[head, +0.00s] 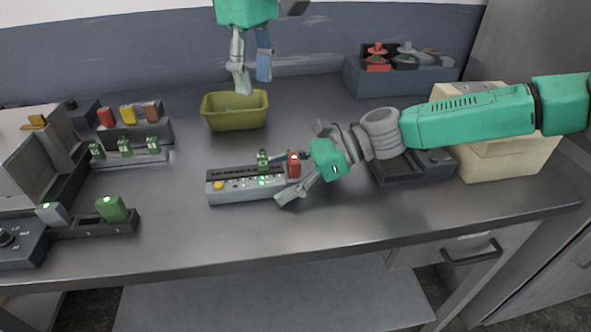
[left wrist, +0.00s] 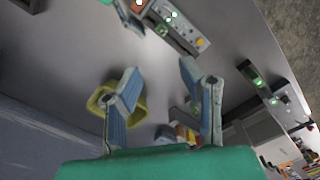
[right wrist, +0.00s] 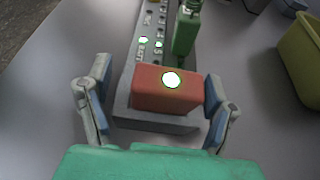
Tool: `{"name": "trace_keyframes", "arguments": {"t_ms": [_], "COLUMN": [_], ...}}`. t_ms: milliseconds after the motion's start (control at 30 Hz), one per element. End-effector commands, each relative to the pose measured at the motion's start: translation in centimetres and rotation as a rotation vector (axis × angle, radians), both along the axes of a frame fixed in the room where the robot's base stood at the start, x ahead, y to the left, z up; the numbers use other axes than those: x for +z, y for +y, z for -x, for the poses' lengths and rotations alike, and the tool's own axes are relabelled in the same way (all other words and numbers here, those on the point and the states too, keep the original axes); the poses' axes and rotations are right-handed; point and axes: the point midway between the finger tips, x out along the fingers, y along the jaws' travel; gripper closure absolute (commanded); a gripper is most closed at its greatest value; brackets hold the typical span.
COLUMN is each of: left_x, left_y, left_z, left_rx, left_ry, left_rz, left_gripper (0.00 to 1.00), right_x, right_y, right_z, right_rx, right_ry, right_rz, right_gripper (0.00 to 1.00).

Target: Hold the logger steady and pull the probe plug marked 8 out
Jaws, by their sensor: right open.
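The grey logger (head: 235,188) lies on the bench, with a row of sockets, small green lights and a yellow button. A green plug (head: 263,161) with a pale label stands in it; I cannot read its number. A red block (head: 294,165) with a lit top sits at the logger's right end. My right gripper (head: 303,164) is open, its fingers on either side of the red block; the right wrist view shows gaps beside the block (right wrist: 165,97). My left gripper (head: 250,85) is open and empty, raised near the olive bin, away from the logger.
The olive bin (head: 235,118) stands behind the logger. At left are a rack with several green plugs (head: 125,157) and a dark holder with a green block (head: 112,209). Cream boxes (head: 500,160) stand under my right arm. The bench front is clear.

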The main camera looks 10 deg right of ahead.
Motion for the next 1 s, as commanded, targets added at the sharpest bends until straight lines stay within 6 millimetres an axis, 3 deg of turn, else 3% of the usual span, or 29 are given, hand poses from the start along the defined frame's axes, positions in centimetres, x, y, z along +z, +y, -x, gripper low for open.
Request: {"name": "trace_keyframes", "arguments": {"t_ms": [267,300,467,500,533,567,733,1000], "left_x": [0.0,0.0,0.0,0.0,0.0,0.0,-0.5,-2.3], "left_y": [-0.1,-0.1,0.0,0.1,0.1,0.1,0.2,0.3], "left_z": [0.0,0.0,0.0,0.0,0.0,0.0,0.2,0.9], "left_rx": [0.000,0.000,0.000,0.000,0.000,-0.001,-0.101,-0.607], "left_ry": [0.001,0.000,0.000,0.000,0.000,0.000,-0.016,-0.095], "left_rz": [-0.001,0.000,0.001,0.001,0.001,0.001,-0.004,-0.039], "left_gripper": [0.66,0.66,0.66,0.66,0.66,0.59,0.59,0.59], "right_x": [-0.1,-0.1,-0.1,-0.1,-0.1,-0.1,-0.1,-0.1], "right_y": [0.1,0.2,0.2,0.3,0.3,0.3,0.3,0.3], "right_z": [0.0,0.0,0.0,0.0,0.0,0.0,0.0,0.0], "right_rx": [0.000,0.000,0.000,0.000,0.000,0.000,0.000,0.001], "right_ry": [0.000,0.000,0.000,0.000,0.000,0.000,0.000,0.000], "right_rz": [-0.001,0.000,0.001,0.001,0.001,0.001,0.002,0.002], "right_gripper": [0.24,0.28,0.84,0.91,0.91,0.91,0.91,0.91]}}
